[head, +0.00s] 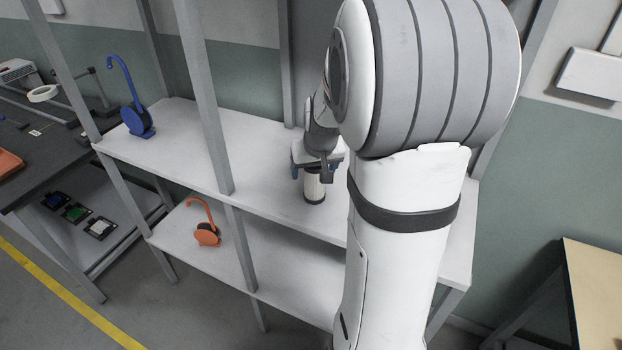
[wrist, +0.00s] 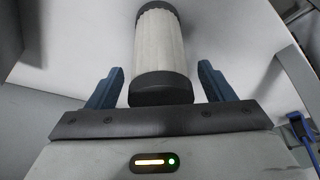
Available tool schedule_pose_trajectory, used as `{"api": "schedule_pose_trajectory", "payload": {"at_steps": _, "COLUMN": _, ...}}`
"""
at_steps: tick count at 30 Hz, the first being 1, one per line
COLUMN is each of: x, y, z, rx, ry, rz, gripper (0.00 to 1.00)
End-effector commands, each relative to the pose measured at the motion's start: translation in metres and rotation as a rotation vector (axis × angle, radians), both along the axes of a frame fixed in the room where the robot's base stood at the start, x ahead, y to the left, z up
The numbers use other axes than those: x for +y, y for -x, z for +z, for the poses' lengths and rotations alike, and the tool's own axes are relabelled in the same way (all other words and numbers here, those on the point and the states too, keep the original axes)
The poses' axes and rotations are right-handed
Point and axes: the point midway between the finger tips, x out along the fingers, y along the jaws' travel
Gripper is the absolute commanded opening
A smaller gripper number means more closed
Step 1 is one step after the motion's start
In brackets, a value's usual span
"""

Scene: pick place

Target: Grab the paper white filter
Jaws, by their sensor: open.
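The paper white filter (head: 314,187) is a white pleated cylinder with dark end caps. It stands upright on the upper shelf (head: 258,160) in the head view, partly hidden by my gripper above it. In the wrist view the filter (wrist: 159,48) lies between the two blue fingers of my gripper (wrist: 160,88). The fingers are open, with a gap on each side of the filter. In the head view my gripper (head: 318,168) is at the filter's upper part.
A blue hook-shaped object (head: 137,118) stands at the left of the upper shelf. An orange one (head: 206,232) stands on the lower shelf. Grey shelf posts (head: 205,100) rise at the front. A dark workbench (head: 50,140) is at the left.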

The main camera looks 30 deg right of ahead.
Motion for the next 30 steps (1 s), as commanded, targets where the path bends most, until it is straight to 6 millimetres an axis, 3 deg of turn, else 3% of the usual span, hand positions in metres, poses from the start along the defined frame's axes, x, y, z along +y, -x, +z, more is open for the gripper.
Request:
{"api": "schedule_pose_trajectory", "payload": {"at_steps": 8, "x": 0.0002, "y": -0.0015, "z": -0.0033, "rx": -0.001, "ry": 0.000, "rz": 0.001, "gripper": 0.75}}
{"api": "schedule_pose_trajectory", "payload": {"at_steps": 26, "x": 0.0008, "y": -0.0014, "z": -0.0032, "rx": -0.001, "ry": 0.000, "rz": 0.002, "gripper": 0.26}}
{"api": "schedule_pose_trajectory", "payload": {"at_steps": 30, "x": 0.0009, "y": -0.0016, "z": -0.0029, "rx": -0.001, "ry": 0.000, "rz": 0.002, "gripper": 0.24}}
